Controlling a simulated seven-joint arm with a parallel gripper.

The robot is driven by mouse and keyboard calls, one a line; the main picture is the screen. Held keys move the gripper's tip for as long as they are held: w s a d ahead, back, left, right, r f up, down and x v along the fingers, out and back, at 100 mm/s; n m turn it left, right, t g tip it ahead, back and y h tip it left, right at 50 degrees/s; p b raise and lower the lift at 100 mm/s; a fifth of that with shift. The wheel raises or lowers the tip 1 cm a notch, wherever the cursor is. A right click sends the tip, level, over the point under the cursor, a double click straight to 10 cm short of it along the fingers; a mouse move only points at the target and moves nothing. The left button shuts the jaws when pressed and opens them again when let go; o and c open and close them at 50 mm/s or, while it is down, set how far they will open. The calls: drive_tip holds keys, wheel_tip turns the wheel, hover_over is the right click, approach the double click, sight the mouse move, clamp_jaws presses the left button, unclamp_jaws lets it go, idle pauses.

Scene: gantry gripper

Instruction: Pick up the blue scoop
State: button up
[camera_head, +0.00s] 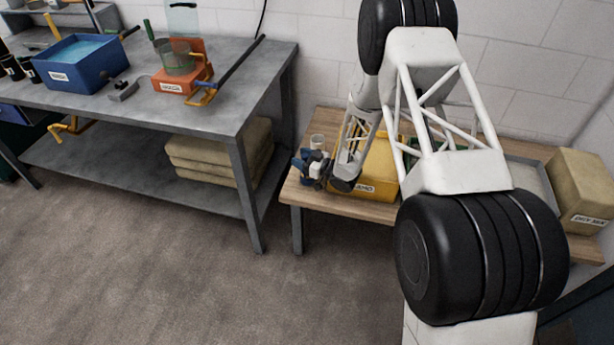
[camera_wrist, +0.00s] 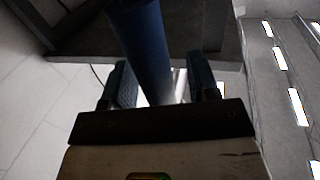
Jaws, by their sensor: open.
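In the wrist view, a blue rounded shaft (camera_wrist: 140,40), which looks like part of the blue scoop, runs down between the two dark blue fingers of my gripper (camera_wrist: 160,75). The fingers stand apart on either side of it, with a gap showing at the right finger. In the head view, my gripper (camera_head: 308,164) is at the left end of the wooden table, low beside the yellow bin. Blue parts show there, but I cannot tell scoop from fingers. The rest of the scoop is hidden or out of frame.
A yellow bin (camera_head: 378,170) stands on the wooden table (camera_head: 345,207), close to my gripper. A clear cup (camera_head: 317,141) is just behind the gripper. A tan box (camera_head: 582,185) is at the right end. The grey workbench (camera_head: 215,105) to the left holds a blue bin (camera_head: 80,72).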

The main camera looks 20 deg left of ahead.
drive_tip(key=shift+a, duration=0.2)
idle(0.4)
drive_tip(key=c, duration=0.9)
